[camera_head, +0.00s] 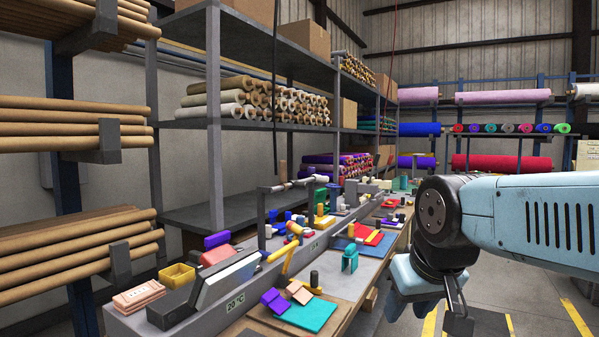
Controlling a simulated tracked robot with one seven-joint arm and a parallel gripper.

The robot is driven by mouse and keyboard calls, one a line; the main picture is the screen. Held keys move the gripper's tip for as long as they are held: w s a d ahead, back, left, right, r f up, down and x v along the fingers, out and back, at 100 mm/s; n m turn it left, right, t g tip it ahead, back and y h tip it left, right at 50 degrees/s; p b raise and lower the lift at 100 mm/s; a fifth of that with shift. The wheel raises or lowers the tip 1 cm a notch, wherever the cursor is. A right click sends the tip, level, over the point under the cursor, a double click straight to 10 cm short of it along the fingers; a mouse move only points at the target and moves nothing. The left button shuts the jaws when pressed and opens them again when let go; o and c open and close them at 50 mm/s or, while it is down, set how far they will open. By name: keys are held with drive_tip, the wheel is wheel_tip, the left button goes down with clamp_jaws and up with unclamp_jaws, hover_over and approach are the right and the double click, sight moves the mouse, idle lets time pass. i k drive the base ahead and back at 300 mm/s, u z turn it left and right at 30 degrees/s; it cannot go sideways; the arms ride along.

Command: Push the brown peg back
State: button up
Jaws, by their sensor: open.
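I cannot clearly make out a brown peg on the workbench. A small, dark upright piece (314,279) stands on the board near the bench's front; its exact colour is hard to tell. My gripper (455,308) hangs at the lower right, pointing down, to the right of the bench and apart from its objects. It is seen from the side, open, with no object visible in it.
The workbench board (345,303) holds a teal sheet (306,316), a purple block (274,301) and a teal clamp-like piece (350,260). Brown tubes (75,142) fill the left rack. Floor is clear at right.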

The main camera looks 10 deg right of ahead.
sight(283, 167)
drive_tip(key=z, duration=0.4)
drive_tip(key=i, duration=1.6)
drive_tip(key=u, duration=0.55)
drive_tip(key=k, duration=0.9)
drive_tip(key=u, duration=0.2)
drive_tip(key=i, duration=0.9)
drive_tip(key=z, duration=0.15)
